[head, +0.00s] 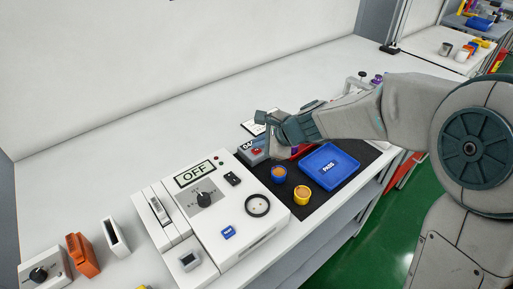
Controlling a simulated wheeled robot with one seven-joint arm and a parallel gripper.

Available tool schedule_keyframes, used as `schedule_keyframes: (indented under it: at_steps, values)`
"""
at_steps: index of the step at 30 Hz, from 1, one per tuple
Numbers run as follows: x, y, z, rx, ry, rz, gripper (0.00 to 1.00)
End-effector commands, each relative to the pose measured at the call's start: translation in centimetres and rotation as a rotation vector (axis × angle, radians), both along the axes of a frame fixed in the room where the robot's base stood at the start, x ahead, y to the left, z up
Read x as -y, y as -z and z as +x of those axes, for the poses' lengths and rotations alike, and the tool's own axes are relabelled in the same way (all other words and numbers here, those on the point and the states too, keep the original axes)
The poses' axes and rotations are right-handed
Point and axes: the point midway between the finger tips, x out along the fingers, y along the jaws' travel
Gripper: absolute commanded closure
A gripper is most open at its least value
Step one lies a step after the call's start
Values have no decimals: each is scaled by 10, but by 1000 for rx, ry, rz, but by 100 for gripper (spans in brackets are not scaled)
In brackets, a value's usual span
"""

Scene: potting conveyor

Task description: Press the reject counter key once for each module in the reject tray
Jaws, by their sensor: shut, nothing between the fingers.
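The counter box (246,156) is a grey-blue block with a red key (257,152) on top, at the back left of the dark mat. Its label is partly covered. My gripper (272,139) is shut and empty, just behind and above the box near the red key; I cannot tell whether it touches the key. A red tray (300,150), probably the reject tray, shows only as a sliver behind my gripper and wrist. Its contents are hidden, so the modules in it cannot be counted.
A blue PASS tray (328,181) lies right on the mat. A blue cup (279,175) and a yellow cup (302,196), both with orange filling, stand in front. A white tester (262,232) reading OFF stands left. The bench behind is mostly clear.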

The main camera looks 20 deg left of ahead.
Motion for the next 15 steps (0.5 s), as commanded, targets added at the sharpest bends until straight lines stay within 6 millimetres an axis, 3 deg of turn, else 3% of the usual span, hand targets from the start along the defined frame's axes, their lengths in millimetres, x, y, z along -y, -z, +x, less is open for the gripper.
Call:
schedule_keyframes:
  at_steps: [3,15]
  values:
    - [0,-9,0,1,0,0,100]
    - [0,-11,0,1,-1,1,100]
